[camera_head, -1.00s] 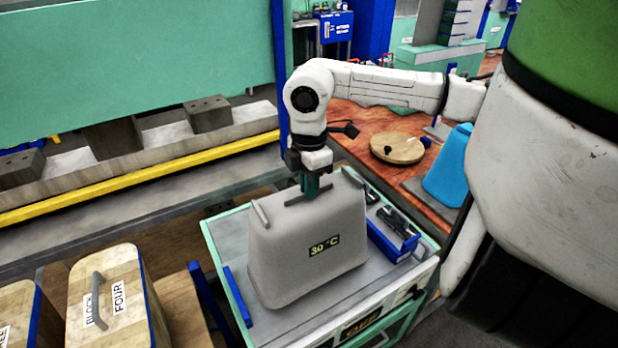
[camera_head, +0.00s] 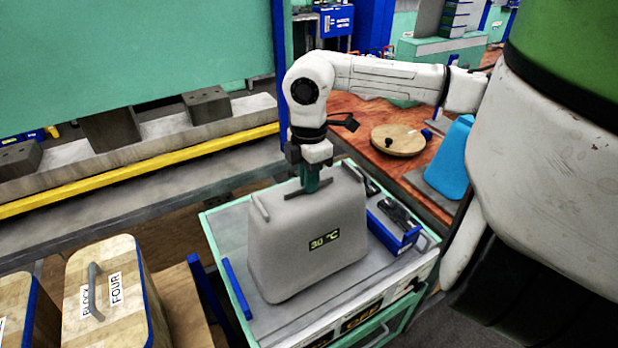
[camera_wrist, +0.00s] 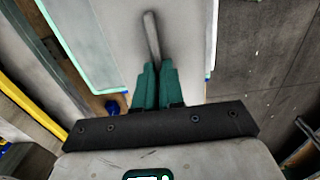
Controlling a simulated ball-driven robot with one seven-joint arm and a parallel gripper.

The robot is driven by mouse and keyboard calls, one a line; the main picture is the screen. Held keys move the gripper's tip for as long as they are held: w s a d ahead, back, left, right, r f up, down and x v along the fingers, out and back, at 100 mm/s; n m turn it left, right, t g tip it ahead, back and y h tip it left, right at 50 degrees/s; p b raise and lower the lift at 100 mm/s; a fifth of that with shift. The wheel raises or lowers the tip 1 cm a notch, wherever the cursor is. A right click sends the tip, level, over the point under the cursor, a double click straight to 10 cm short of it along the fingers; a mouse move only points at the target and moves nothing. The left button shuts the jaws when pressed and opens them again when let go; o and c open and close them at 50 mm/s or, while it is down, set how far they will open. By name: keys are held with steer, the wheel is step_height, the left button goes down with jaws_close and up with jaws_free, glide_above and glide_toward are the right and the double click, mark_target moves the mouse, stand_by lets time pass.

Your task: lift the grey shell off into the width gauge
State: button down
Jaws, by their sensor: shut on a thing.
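The grey shell (camera_head: 310,245), a tapered box with a "30 °C" display, is upright over the grey top of a green-edged cart (camera_head: 228,222). I cannot tell whether its base touches that top. My gripper (camera_head: 311,186) is above the shell, its green fingers closed on the handle at the shell's top. In the wrist view the fingers (camera_wrist: 156,86) are shut around a grey bar (camera_wrist: 151,35). A blue rail (camera_head: 236,288) lies left of the shell and a blue holder (camera_head: 393,231) with dark parts lies right. I cannot tell which part is the width gauge.
Wooden block four (camera_head: 112,305) with a grey handle stands at the lower left. A blue tapered piece (camera_head: 449,160) and a round wooden disc (camera_head: 397,140) are on the bench behind right. A yellow rail (camera_head: 130,165) edges the press at the left.

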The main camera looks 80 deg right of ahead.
steer(key=shift+f+b, duration=0.35)
steer(key=c, duration=1.2)
jaws_free()
steer(key=shift+o, duration=0.2)
step_height(320, 180, up, 11)
steer(key=b, duration=0.2)
steer(key=shift+f, duration=0.15)
